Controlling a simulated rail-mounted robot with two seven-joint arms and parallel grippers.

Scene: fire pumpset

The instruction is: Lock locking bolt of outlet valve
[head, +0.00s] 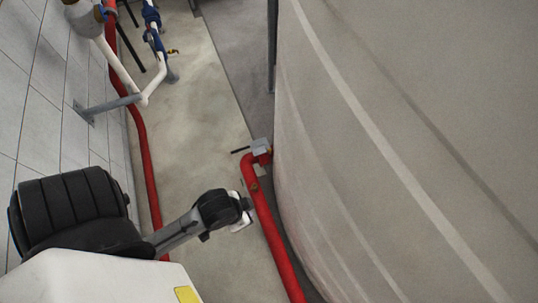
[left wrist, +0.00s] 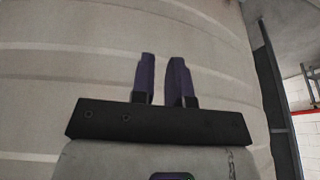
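A valve (head: 262,147) sits at the top of a red pipe beside the big tank in the head view. It has a grey body and a short dark lever (head: 241,150) pointing left. I cannot make out a locking bolt on it. My left gripper (head: 244,208) is just below and left of the valve, apart from it; its fingers are hard to make out there. In the left wrist view, my left gripper (left wrist: 160,62) shows two dark purple fingers with a narrow empty gap between them, facing the tank wall. The valve is not visible in that view. My right gripper is not in view.
The large beige tank (head: 400,130) fills the right side. The red pipe (head: 270,230) runs down along its base. A tiled wall (head: 35,90), another red pipe (head: 148,170) and blue-and-white piping (head: 155,40) are on the left. Bare concrete floor (head: 205,110) lies between.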

